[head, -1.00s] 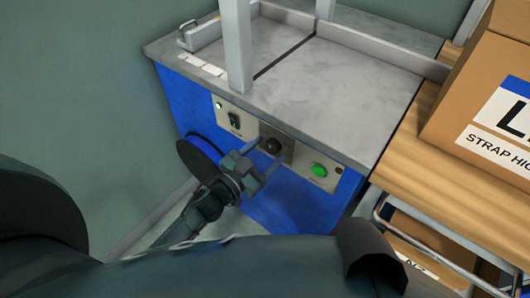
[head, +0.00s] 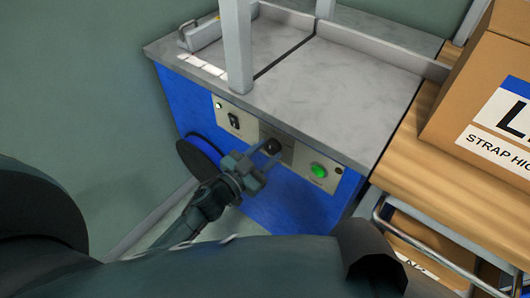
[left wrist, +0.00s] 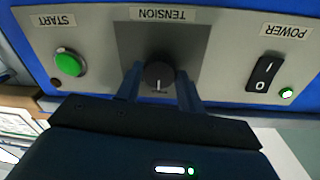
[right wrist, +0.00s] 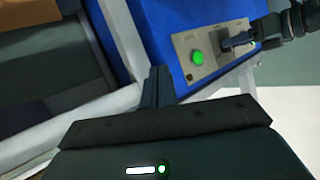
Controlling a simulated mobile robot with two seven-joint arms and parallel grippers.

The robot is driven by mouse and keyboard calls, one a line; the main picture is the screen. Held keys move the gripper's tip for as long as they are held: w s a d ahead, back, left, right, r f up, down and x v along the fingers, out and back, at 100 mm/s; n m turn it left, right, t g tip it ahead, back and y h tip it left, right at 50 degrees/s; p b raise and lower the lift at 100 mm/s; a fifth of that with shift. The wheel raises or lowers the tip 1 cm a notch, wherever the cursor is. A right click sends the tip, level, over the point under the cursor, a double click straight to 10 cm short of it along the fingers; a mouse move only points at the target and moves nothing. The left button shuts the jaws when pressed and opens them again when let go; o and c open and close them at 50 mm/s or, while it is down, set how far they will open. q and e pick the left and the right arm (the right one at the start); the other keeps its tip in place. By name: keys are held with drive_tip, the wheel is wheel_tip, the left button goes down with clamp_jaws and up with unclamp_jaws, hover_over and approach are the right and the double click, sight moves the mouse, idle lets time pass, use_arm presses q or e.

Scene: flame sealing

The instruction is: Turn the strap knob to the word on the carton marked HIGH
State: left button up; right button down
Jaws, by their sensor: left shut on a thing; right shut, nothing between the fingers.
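The black strap knob (left wrist: 159,75) sits on a grey plate under the upside-down word TENSION in the left wrist view. Its pale mark points to the bottom of that picture; the small print beside it is unreadable. The knob also shows in the head view (head: 271,147). My left gripper (left wrist: 160,88) has a finger on each side of the knob and is shut on it. A brown carton (head: 455,118) at right bears a cut-off label with a large L and "STRAP HIG". My right gripper (right wrist: 156,86) is shut and empty, away from the panel.
The panel also has a black power switch (left wrist: 263,75), a green lamp (left wrist: 286,93) and a green START button (left wrist: 69,63). A grey upright post (head: 236,50) stands on the machine top (head: 335,85). A wooden-topped trolley (head: 425,190) adjoins it, with another carton below.

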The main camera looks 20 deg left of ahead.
use_arm(q)
drive_tip(key=shift+m, duration=0.3)
drive_tip(key=m+p, duration=0.1)
drive_tip(key=m, duration=0.4)
drive_tip(key=shift+y, duration=0.3)
drive_tip(key=m, duration=0.5)
drive_tip(key=shift+m, duration=0.4)
drive_tip(key=o, duration=1)
drive_tip(key=shift+r, duration=0.1)
drive_tip(key=shift+s, duration=0.15)
drive_tip(key=v, duration=1.3)
drive_tip(key=shift+r, duration=0.25)
